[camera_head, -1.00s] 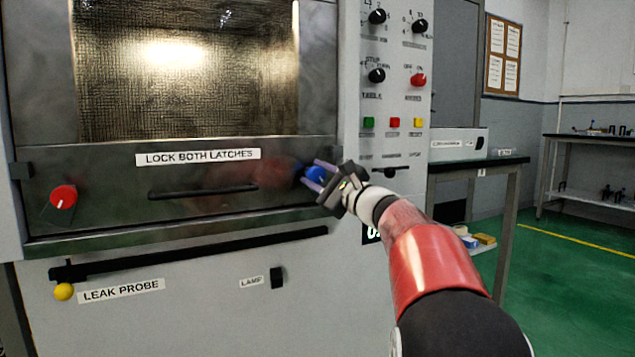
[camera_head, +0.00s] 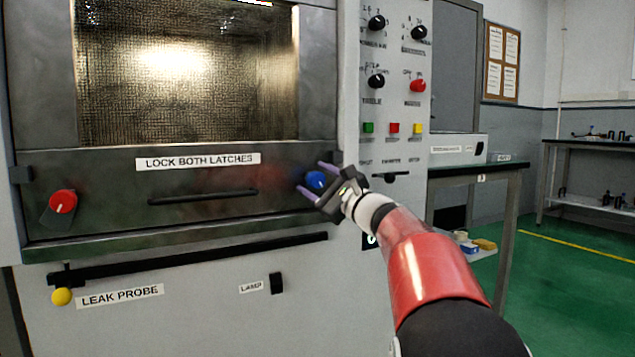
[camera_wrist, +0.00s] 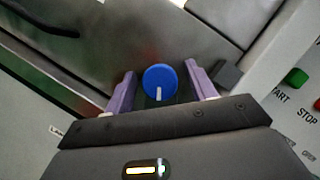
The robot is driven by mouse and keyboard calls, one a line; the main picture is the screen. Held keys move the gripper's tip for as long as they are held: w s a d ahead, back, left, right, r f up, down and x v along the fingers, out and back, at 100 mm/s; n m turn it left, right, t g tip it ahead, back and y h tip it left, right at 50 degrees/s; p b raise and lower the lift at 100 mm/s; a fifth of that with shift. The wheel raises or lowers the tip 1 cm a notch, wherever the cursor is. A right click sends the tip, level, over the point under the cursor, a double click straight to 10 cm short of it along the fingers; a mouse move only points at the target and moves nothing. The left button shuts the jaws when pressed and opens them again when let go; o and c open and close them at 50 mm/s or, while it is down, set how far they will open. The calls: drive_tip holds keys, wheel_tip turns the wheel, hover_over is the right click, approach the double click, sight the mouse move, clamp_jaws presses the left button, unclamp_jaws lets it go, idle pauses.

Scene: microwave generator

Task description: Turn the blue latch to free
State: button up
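The blue latch (camera_head: 316,180) is a round knob at the right end of the metal door's lower panel. In the wrist view the blue latch (camera_wrist: 160,82) shows a white pointer mark running down toward the gripper body. My gripper (camera_head: 314,180) is open, with its purple fingers around the latch. The wrist view shows the gripper (camera_wrist: 160,88) with one finger on each side of the knob and a visible gap on both sides. No contact shows.
A red latch (camera_head: 63,202) is at the door's left end. A black handle bar (camera_head: 203,197) lies between the latches, and a longer black bar (camera_head: 190,258) runs below. Knobs and coloured buttons (camera_head: 393,128) sit on the panel to the right.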

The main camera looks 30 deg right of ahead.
drive_tip(key=v, duration=0.7)
drive_tip(key=shift+s, duration=0.4)
drive_tip(key=shift+d, duration=0.1)
drive_tip(key=s+a+f+n+g, duration=0.55)
drive_tip(key=a+f, duration=0.25)
drive_tip(key=a, duration=0.3)
drive_tip(key=s+a+f+n+g, duration=0.55)
drive_tip(key=a+f, duration=0.25)
drive_tip(key=a, duration=0.3)
drive_tip(key=s+d+f+n+g+h, duration=0.2)
drive_tip(key=s+f+n+g+h, duration=0.35)
drive_tip(key=s+f+n, duration=1)
wheel_tip(320, 180, up, 15)
drive_tip(key=s+m+t+h+p, duration=0.1)
drive_tip(key=s+m+t+p, duration=0.1)
drive_tip(key=p, duration=1.1)
drive_tip(key=shift+s+a+f+m, duration=0.15)
drive_tip(key=shift+a+m, duration=0.05)
drive_tip(key=shift+m, duration=0.45)
